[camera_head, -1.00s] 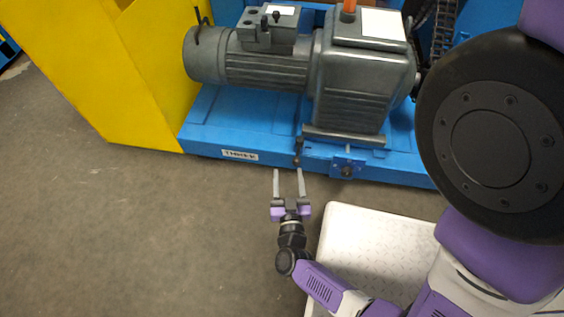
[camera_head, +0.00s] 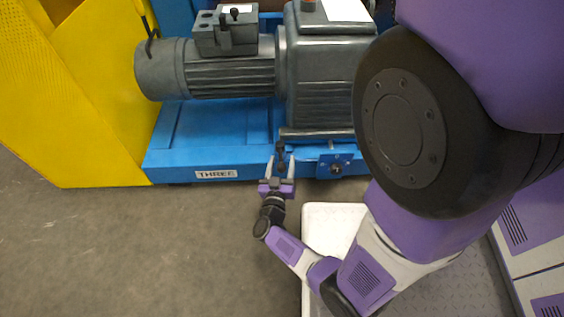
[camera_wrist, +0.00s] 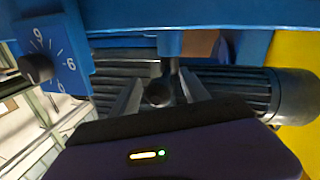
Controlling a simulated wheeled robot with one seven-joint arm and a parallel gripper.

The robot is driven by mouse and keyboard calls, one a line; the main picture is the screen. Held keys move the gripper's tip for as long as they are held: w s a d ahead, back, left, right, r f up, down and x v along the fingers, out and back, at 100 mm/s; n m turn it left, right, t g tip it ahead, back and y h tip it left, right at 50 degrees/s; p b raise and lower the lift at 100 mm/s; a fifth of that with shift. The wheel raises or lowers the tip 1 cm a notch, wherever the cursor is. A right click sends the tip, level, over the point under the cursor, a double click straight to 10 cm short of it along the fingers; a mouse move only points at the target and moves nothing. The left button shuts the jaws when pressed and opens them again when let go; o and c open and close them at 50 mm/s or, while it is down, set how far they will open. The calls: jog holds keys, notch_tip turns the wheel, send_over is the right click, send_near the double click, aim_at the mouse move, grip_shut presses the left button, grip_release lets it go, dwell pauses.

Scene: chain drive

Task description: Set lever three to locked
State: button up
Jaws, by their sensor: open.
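The lever (camera_head: 281,152) is a short dark handle on the front edge of the blue base, to the right of the white label THREE (camera_head: 216,174). Its round dark knob shows in the wrist view (camera_wrist: 158,94). My gripper (camera_head: 281,168) is open at the blue base's front edge. Its two grey fingers stand on either side of the lever, and the knob sits between them in the wrist view with gaps beside it. The lever's pivot and any locked or unlocked marking cannot be made out.
A blue block with a dark dial (camera_head: 335,167) sits just right of the lever; its numbers show in the wrist view (camera_wrist: 52,62). The grey motor (camera_head: 235,66) stands above. A yellow guard (camera_head: 80,100) is at left, a white plate (camera_head: 325,220) below. Floor at lower left is clear.

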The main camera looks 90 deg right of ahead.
jog(key=shift+s+d, duration=0.1)
jog(key=shift+d, duration=0.55)
grip_shut()
jog(key=shift+s, duration=0.25)
dwell(0.8)
